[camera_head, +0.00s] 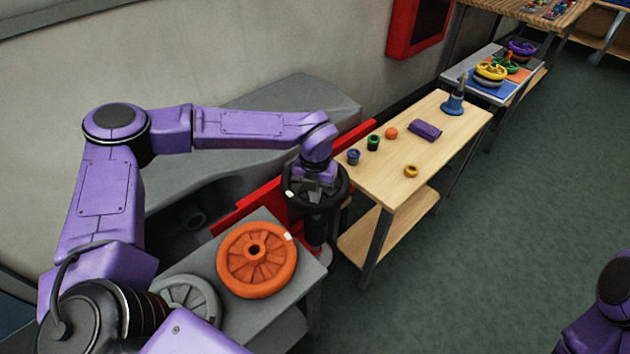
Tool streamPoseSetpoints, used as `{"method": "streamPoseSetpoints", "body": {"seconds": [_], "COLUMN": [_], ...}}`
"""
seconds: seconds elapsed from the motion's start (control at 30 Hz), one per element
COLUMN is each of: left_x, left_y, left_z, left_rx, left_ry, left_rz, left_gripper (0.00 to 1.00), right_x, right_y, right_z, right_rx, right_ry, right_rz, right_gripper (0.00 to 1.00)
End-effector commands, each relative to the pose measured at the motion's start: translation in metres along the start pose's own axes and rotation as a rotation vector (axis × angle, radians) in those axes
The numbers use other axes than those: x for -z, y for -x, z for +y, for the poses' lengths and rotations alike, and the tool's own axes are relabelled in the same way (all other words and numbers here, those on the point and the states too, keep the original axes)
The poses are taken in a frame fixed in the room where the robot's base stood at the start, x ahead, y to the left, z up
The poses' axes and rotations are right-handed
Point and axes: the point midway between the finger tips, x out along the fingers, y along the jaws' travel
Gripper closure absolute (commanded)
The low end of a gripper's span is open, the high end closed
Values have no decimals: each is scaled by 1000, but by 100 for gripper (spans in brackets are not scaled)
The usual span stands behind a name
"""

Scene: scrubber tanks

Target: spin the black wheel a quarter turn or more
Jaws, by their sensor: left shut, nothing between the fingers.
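The black wheel (339,201) lies level on top of a dark post, left of the wooden table. A small white mark (289,194) shows on its left rim. My left gripper (314,196) is over the wheel from above, its fingers down inside or against the ring near its left and middle part. The fingers look shut with nothing between them. Whether they touch the rim or a spoke is hard to tell. My right arm shows only as a purple and black part at the lower right edge; its gripper is out of view.
An orange wheel (257,262) with a white mark and a grey wheel (188,300) stand on a grey stand close by. Green floor at right is free.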

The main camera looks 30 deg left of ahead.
Motion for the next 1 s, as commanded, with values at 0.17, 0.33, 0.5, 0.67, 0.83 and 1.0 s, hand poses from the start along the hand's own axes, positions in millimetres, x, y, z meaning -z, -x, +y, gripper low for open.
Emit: {"method": "streamPoseSetpoints", "body": {"seconds": [0.17,0.33,0.5,0.67,0.83,1.0], "left_x": [0,0,0,0,-1,-6], "left_y": [-1,-5,-8,-12,-12,-11], "left_z": [0,0,0,0,-1,-14], "left_rx": [0,0,0,0,0,-1], "left_ry": [0,0,0,0,0,-1], "left_rz": [0,0,0,0,0,-1], "left_gripper": [100,100,100,100,100,100], "right_x": [0,-1,-2,-3,-3,-4], "right_y": [-1,-3,-5,-7,-7,-9], "right_z": [0,0,0,-1,-1,-1], "right_rx": [0,0,0,0,0,0], "right_ry": [0,0,0,0,0,0], "right_rz": [0,0,0,0,0,0], "right_gripper": [24,24,24,24,24,24]}}
